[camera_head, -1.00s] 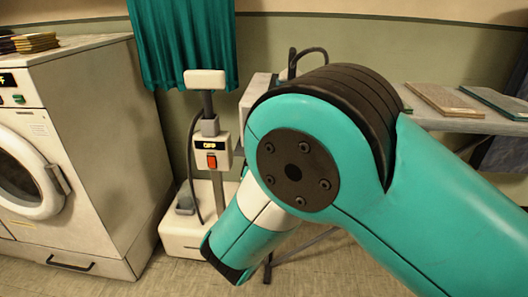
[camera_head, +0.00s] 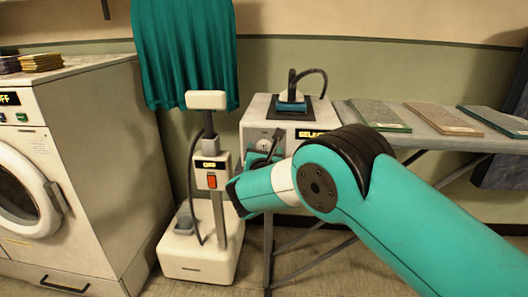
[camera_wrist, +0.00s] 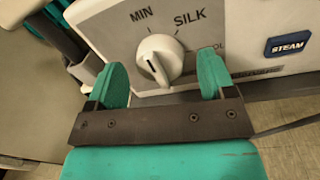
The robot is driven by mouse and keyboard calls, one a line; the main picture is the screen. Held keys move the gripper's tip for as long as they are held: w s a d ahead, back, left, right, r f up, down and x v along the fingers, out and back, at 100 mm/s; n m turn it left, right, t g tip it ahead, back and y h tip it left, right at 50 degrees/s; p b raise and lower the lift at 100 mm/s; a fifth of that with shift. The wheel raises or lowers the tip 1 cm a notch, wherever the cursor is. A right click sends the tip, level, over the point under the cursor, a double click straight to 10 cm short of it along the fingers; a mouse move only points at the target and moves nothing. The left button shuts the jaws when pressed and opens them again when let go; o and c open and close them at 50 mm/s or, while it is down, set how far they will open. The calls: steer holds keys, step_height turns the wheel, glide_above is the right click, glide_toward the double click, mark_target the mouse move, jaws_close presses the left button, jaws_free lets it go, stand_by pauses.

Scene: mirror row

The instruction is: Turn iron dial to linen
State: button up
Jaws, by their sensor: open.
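The iron dial (camera_wrist: 160,60) is a white round knob on the pale front of the iron station (camera_head: 258,115). MIN and SILK are printed above it, and letters ending in "OL" show at its right. LINEN is not visible. A short dark mark shows on the knob, but I cannot tell which label it points to. My gripper (camera_wrist: 161,82) is open, with one teal finger on each side of the knob. I cannot tell if they touch it. In the head view my arm partly hides the station's front, where a display reads "SELE".
A blue iron (camera_head: 292,104) with a cable rests on top of the station. The ironing board (camera_head: 440,128) with several flat panels lies to the right. A white floor steamer (camera_head: 212,180) stands close left of my gripper, and a washing machine (camera_head: 90,160) is farther left.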

steer(key=shift+w, duration=0.4)
steer(key=shift+c, duration=0.3)
steer(key=c, duration=0.9)
steer(key=shift+o, duration=0.2)
